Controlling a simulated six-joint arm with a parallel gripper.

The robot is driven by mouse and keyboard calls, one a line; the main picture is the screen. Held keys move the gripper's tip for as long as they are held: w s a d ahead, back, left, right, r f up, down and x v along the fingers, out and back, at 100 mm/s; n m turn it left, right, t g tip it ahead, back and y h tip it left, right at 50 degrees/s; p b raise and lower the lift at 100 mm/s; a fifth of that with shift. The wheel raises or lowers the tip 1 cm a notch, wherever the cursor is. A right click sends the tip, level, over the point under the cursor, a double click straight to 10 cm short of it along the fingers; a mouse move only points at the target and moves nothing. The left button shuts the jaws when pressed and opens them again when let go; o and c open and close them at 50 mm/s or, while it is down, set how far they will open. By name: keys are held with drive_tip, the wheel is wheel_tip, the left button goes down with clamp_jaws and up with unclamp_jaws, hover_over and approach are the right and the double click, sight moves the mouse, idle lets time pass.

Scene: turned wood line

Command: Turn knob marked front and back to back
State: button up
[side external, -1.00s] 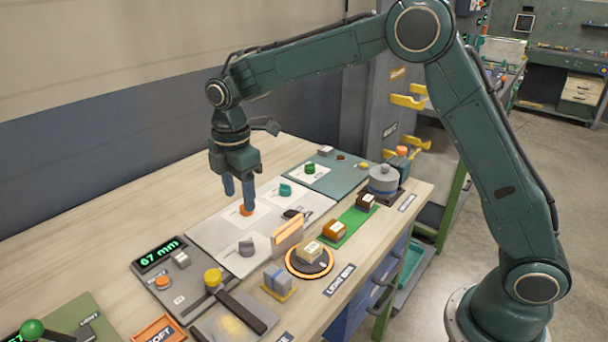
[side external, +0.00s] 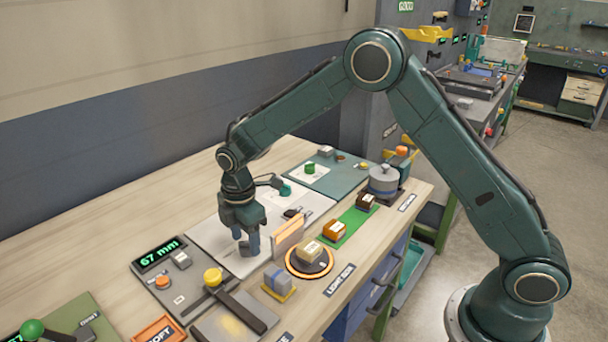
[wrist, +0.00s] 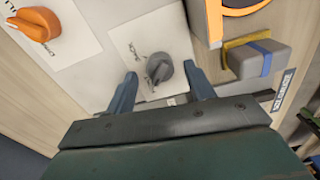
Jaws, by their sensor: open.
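A grey knob (wrist: 158,70) sits on a white card with small lettering in the wrist view. The lettering is too small to read surely. My gripper (wrist: 160,76) is open, its two blue fingers pointing at either side of this knob, and nothing is held. In the side view my gripper (side external: 247,248) is low over the white panel (side external: 222,262), and its fingers largely hide the grey knob. I cannot tell whether they touch it. An orange knob (wrist: 36,24) on another white card lies at upper left in the wrist view.
An upright orange-and-cream block (side external: 288,236) stands close right of my gripper. A round orange-rimmed stand (side external: 325,270) and a grey block with a blue band (wrist: 259,60) are near. Bare wood (side external: 120,225) lies left.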

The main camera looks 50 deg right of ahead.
drive_tip(key=shift+f, duration=0.7)
drive_tip(key=c, duration=1)
